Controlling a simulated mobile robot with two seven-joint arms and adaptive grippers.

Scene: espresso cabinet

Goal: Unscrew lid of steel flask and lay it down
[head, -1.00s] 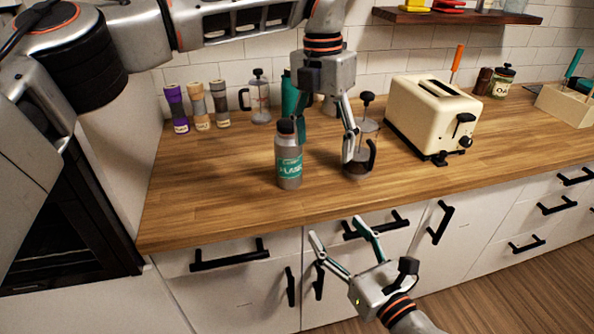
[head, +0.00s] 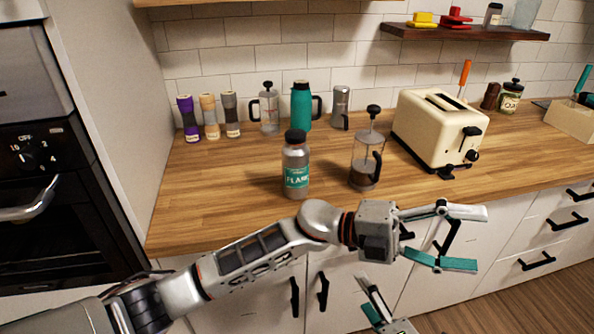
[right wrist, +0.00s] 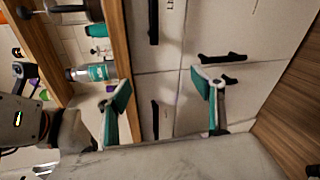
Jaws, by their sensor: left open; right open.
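The steel flask (head: 296,182) stands upright on the wooden counter near its front edge, with a green label. Its black lid (head: 295,136) sits on top. In the right wrist view the flask (right wrist: 100,72) appears sideways at the left. My left gripper (head: 462,238) is open and empty, in front of the drawers, right of and below the flask. My right gripper (head: 368,293) is low in front of the cabinet, partly cut off by the bottom edge of the head view. In the right wrist view its two fingers (right wrist: 163,88) are spread and empty.
A French press (head: 366,160) stands just right of the flask. A cream toaster (head: 425,135) is further right. Behind are a green jug (head: 301,106), a second press (head: 269,110) and several grinders (head: 210,118). The counter (head: 225,190) left of the flask is clear.

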